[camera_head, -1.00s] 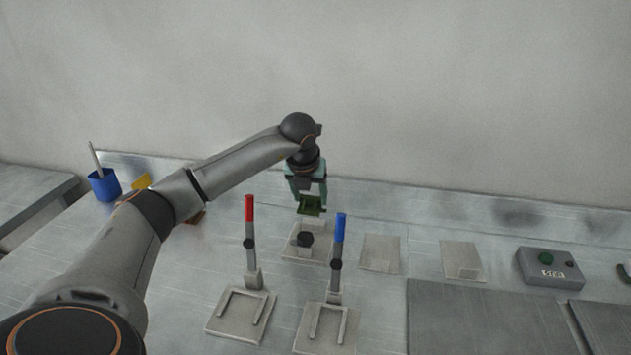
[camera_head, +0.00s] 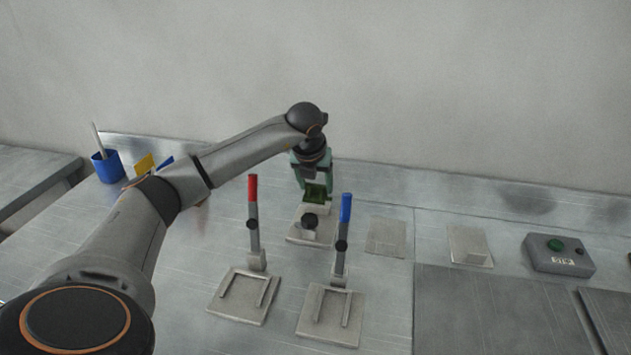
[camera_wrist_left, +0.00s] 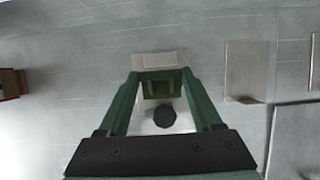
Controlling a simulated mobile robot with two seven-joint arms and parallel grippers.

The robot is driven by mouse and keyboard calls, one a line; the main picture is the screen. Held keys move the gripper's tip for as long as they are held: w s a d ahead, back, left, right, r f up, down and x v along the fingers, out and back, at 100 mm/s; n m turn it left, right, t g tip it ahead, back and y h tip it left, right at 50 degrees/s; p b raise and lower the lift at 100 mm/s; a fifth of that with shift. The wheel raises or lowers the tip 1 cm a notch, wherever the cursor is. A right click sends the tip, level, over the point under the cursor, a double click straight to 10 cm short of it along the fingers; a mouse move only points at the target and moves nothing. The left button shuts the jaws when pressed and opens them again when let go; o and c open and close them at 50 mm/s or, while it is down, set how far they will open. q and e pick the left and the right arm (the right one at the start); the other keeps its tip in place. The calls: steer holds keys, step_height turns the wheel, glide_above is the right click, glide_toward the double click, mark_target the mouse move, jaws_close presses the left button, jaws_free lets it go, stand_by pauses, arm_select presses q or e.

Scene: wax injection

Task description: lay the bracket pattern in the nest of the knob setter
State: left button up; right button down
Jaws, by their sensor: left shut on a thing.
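The green bracket pattern (camera_head: 316,194) is between the fingers of my left gripper (camera_head: 315,191). It is also between the green fingers in the left wrist view (camera_wrist_left: 162,88). My left gripper is shut on it, over the back of a small pale fixture (camera_head: 298,238) with a black knob (camera_head: 310,221), which looks like the knob setter. A pale block at its back, just below the pattern, shows in the left wrist view (camera_wrist_left: 160,59). I cannot tell whether the pattern touches it. The nest is mostly hidden by the pattern. My right gripper is out of view.
Two lever fixtures, with a red handle (camera_head: 252,188) and a blue handle (camera_head: 346,208), stand upright in front. Flat plates (camera_head: 386,237) and a grey button box (camera_head: 558,256) are to the right. A blue cup (camera_head: 106,167) stands at the left, and a wall rises behind.

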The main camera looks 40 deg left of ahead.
mark_target(316, 194)
arm_select(q)
steer(key=shift+f+b, duration=0.85)
steer(key=shift+f, duration=0.7)
steer(key=shift+f+b, duration=0.5)
steer(key=shift+f, duration=0.35)
stand_by(0.4)
steer(key=shift+f, duration=0.15)
